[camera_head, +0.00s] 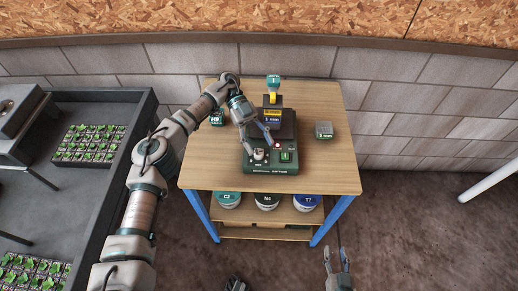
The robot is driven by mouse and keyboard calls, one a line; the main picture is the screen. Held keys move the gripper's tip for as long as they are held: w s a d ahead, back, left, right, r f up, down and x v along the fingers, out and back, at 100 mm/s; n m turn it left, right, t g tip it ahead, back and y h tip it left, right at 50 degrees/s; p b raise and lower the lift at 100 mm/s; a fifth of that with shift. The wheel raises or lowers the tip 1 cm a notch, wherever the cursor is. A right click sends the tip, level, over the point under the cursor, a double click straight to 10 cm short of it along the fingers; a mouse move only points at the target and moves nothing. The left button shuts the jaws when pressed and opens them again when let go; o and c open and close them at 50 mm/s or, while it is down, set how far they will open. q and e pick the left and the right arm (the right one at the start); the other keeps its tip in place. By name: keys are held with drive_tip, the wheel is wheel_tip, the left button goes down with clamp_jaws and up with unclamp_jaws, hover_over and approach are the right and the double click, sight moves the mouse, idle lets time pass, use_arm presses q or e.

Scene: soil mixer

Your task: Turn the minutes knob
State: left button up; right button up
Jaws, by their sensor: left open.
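The soil mixer (262,170) stands on the wooden table, with a dark green base and a dark upright body behind it. On the base front, a small grey round knob (258,155) shows at the left and a lit green button (287,156) at the right. The knob labels are too small to read. My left gripper (264,148) is open over the left part of the base, its fingers spread close to the grey knob. I cannot tell whether it touches. My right gripper (336,257) is open and empty below the table, at the bottom of the view.
The wooden table (335,175) has blue legs and a lower shelf with tubs labelled C2 (228,199), N4 (267,201) and T7 (306,202).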

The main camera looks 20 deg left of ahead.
sight(259, 151)
use_arm(q)
wheel_tip(259, 151, up, 5)
drive_tip(key=shift+r, duration=0.15)
idle(0.4)
